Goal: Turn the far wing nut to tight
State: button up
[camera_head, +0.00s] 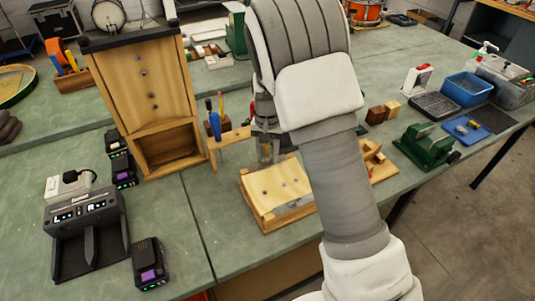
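A wooden clamp jig (256,216) with a curved pale wood piece (280,184) on it sits on the green bench in the middle of the view. Dark dots show on the curved piece, and its right part is hidden behind my arm. I cannot make out the far wing nut; the jig's far side is covered by my arm and gripper. My gripper (265,152) points down at the jig's far left edge, mostly hidden by my wrist. Whether its fingers are apart or closed, or touch anything, cannot be told.
A tall wooden stand (146,80) rises left of the jig. A small tool rack (222,140) stands close behind the jig. A battery charger (86,215) and a loose battery (149,264) lie at front left. A green clamp (426,147) and blue bin (467,88) stand right.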

aim_at(268, 160)
grip_shut()
dwell(1.2)
jog(key=shift+o, duration=0.9)
grip_release()
notch_tip(268, 160, up, 18)
jog(key=p, duration=0.1)
jog(key=shift+f, duration=0.2)
